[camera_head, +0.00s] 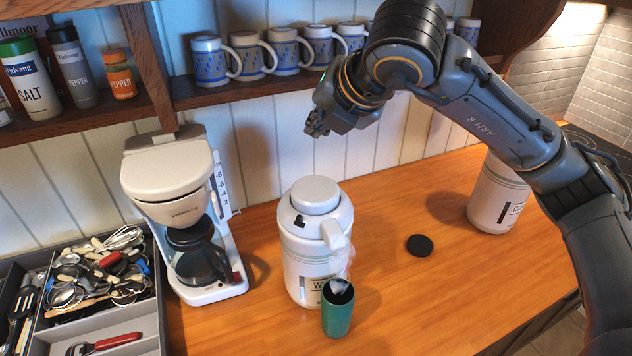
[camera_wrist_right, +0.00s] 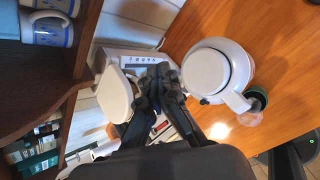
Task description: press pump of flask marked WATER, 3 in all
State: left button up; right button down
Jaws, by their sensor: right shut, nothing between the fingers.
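The white pump flask (camera_head: 303,260) stands upright on the wooden counter, its label partly hidden behind a green cup so that only a first letter like "W" shows. Its round pump top (camera_head: 315,193) is uncovered and also shows in the right wrist view (camera_wrist_right: 206,72). The green cup (camera_head: 338,312) stands under the spout with steam above it. My right gripper (camera_head: 316,130) is shut and empty, above the flask and apart from it; its fingers (camera_wrist_right: 157,78) show in the wrist view beside the flask top. My left gripper is not in view.
A coffee maker (camera_head: 190,215) stands left of the flask. A utensil tray (camera_head: 150,345) lies at the far left. A second flask (camera_head: 490,195) stands at the right, and a black disc (camera_head: 420,245) lies on clear counter between. Mugs (camera_head: 283,50) line the shelf behind my gripper.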

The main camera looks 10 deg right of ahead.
aim_at(309, 180)
notch_tip(309, 180, down, 3)
jog(key=shift+f+b, duration=0.15)
jog(key=shift+b, duration=0.25)
notch_tip(309, 180, down, 5)
jog(key=b, duration=0.3)
jog(key=shift+w+f+b, duration=0.1)
jog(key=shift+f+b, duration=0.25)
jog(key=shift+b, duration=0.1)
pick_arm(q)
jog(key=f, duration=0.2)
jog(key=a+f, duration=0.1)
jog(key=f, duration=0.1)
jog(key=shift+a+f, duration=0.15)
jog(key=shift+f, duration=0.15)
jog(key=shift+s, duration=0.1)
pick_arm(e)
jog(key=shift+r, duration=0.1)
pick_arm(q)
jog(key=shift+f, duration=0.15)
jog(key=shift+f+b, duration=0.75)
jog(key=shift+b, duration=0.1)
pick_arm(e)
jog(key=shift+f, duration=0.4)
